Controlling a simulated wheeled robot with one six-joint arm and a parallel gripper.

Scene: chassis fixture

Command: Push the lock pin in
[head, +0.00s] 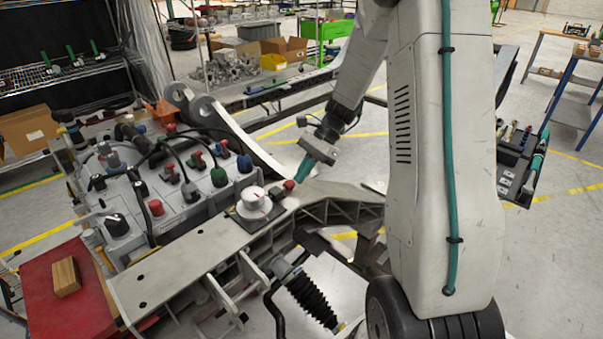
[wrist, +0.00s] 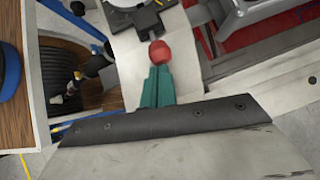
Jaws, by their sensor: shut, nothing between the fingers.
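The lock pin appears to be the one with the red rounded head (head: 289,184), at the right end of a black plate on the grey chassis beam.
A white round dial (head: 254,202) stands on the plate left of the pin. A grey panel with several coloured knobs and black hoses lies farther left. A red surface (head: 65,305) with a wooden block (head: 66,277) is at the lower left. The beam (head: 165,280) in front is mostly bare.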

